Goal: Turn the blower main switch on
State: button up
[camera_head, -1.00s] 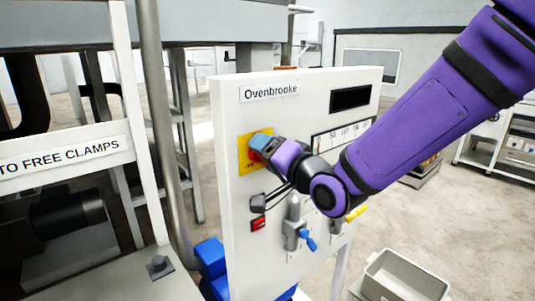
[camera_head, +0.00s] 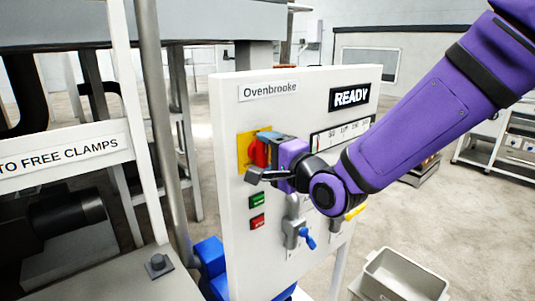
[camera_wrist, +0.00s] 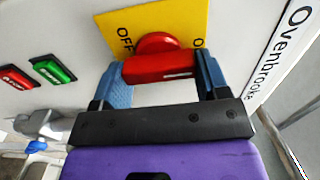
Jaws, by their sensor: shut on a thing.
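The blower main switch is a red rotary knob (camera_head: 259,154) on a yellow plate (camera_head: 243,158), on the white panel marked "Ovenbrooke". In the wrist view the red handle (camera_wrist: 158,67) lies crosswise between the two blue fingers, and the yellow plate (camera_wrist: 145,18) shows "OFF" at left and an "O" at right, the rest of that word hidden. My gripper (camera_head: 267,148) is shut on the handle, which also shows in the wrist view with my gripper (camera_wrist: 162,72) around it. The display (camera_head: 350,97) reads "READY".
Below the switch are a green button (camera_head: 257,201) and a red button (camera_head: 257,222). A lever with a blue tip (camera_head: 307,241) and a yellow handle (camera_head: 355,212) stick out lower on the panel. A grey bin (camera_head: 405,278) stands at lower right.

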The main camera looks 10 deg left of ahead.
dwell(0.4)
jog(key=o, duration=0.9)
jog(key=shift+o, duration=0.2)
jog(key=v, duration=1)
jog(key=shift+s+d, duration=0.25)
jog(key=shift+d, duration=0.1)
